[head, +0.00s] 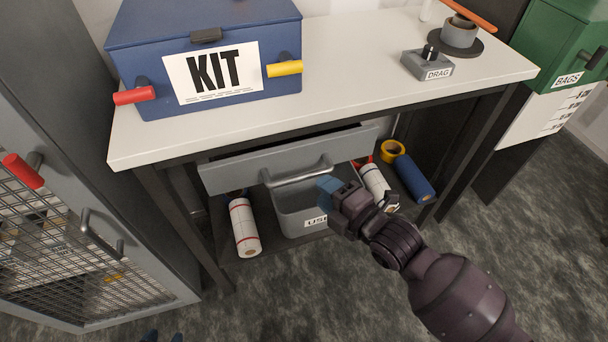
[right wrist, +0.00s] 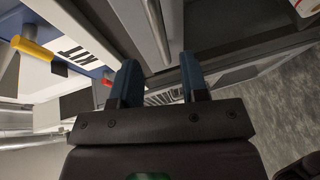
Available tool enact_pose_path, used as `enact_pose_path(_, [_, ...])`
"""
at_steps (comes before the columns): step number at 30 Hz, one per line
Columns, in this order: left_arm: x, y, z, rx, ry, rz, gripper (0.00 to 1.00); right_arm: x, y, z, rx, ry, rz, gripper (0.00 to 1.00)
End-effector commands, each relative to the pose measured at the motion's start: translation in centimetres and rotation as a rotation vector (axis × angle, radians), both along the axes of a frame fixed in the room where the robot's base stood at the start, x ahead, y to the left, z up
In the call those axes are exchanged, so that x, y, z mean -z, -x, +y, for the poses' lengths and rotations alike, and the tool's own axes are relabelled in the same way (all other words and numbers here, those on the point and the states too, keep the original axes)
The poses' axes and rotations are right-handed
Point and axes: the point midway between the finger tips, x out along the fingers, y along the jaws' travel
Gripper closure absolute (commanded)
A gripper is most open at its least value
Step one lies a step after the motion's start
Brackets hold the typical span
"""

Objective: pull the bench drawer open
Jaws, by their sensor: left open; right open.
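The bench drawer (head: 225,174) has a grey front below the white bench top. A dark gap shows above its front, so it stands slightly out. Its metal bar handle (head: 290,176) crosses the front. My right gripper (head: 326,190) is open and empty at the right end of the handle. In the right wrist view, the handle (right wrist: 156,28) runs down toward the space between the open fingers (right wrist: 159,80). I cannot tell whether they touch it. My left gripper is not in view.
A blue kit box (head: 140,60) and a grey drag block (head: 428,65) stand on the bench top (head: 350,75). Below are a grey bin (head: 290,212) and several rolls (head: 244,228). A mesh-door cabinet (head: 75,225) stands left; a green box (head: 560,45) is at right.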

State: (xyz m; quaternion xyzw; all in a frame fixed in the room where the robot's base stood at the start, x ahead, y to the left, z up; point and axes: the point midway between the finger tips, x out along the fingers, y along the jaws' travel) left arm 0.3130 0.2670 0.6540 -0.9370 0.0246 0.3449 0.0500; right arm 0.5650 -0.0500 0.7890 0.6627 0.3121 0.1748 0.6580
Motion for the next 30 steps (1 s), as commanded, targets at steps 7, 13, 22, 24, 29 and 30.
enact_pose_path(7, [1.2,0.3,0.6,0.007,-0.014,0.021,0.57,1.1,-3.1,2.8,0.0,-0.004,0.006,0.59])
enact_pose_path(13, [1.4,0.0,0.7,0.01,-0.018,0.019,0.57,1.4,-4.7,4.1,0.001,-0.002,0.006,0.59])
enact_pose_path(22, [1.1,-0.4,0.5,0.013,-0.013,0.008,0.57,1.3,-5.3,4.6,0.0,0.0,0.001,0.59])
enact_pose_path(24, [1.0,-0.4,0.4,0.012,-0.012,0.008,0.57,1.3,-5.3,4.6,0.0,0.0,0.001,0.59])
enact_pose_path(29, [1.1,-0.2,0.4,0.01,-0.011,0.012,0.57,1.3,-5.2,4.6,0.0,-0.001,0.002,0.74])
enact_pose_path(30, [1.1,-0.1,0.4,0.01,-0.011,0.013,0.57,1.3,-5.2,4.6,0.0,-0.001,0.002,0.81])
